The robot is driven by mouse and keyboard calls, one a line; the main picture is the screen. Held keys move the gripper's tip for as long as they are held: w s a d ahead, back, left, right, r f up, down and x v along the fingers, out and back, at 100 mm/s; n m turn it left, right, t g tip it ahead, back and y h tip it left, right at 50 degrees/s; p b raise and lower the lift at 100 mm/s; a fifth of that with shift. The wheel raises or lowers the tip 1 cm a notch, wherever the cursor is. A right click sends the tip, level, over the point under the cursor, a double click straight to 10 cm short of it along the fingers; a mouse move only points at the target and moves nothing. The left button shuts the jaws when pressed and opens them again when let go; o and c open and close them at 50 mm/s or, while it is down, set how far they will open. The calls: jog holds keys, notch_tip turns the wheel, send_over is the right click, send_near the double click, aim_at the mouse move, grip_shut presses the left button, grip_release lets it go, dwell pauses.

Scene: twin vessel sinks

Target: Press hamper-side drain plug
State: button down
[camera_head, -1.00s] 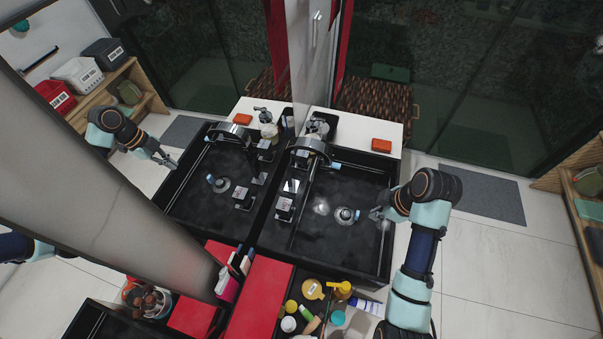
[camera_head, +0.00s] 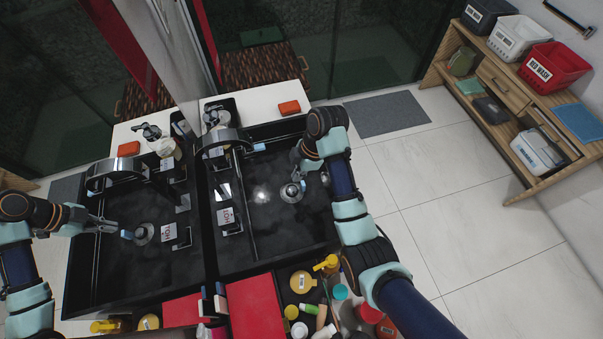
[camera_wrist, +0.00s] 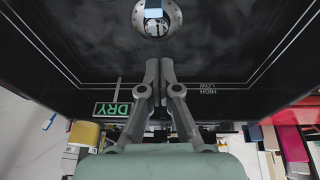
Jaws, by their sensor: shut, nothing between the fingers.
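The round silver drain plug (camera_head: 291,193) is in the floor of the black sink (camera_head: 262,232). My gripper (camera_head: 297,176) is over the right part of the sink, close to the plug. In the wrist view my gripper (camera_wrist: 159,62) is shut with its fingers together and empty. I see no contact with the plug, but the height gap is unclear.
Bottles, including a yellow pump (camera_head: 327,264), crowd the near counter. An orange soap bar (camera_head: 289,107) lies behind. A brown woven hamper (camera_head: 262,66) is at the back.

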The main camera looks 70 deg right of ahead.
aim_at(293, 191)
jog(key=x, duration=0.2)
jog(key=b+x, duration=0.1)
jog(key=x, duration=0.3)
jog(key=shift+s+d+f, duration=0.15)
jog(key=shift+d+f, duration=0.05)
jog(key=shift+f, duration=0.25)
jog(key=shift+d+f+b, duration=0.1)
jog(key=shift+f+b, duration=0.3)
jog(key=shift+f, duration=0.2)
jog(key=shift+a+f+b, duration=0.1)
jog(key=shift+f+b, duration=0.05)
jog(key=shift+f, duration=0.6)
jog(key=shift+a+f+b, duration=0.15)
jog(key=shift+f, duration=0.7)
jog(key=v, duration=0.5)
jog(key=w+v, duration=0.1)
jog(key=v, duration=0.2)
jog(key=shift+d+r, duration=0.4)
jog(key=shift+s+r, duration=0.15)
jog(key=shift+r, duration=0.55)
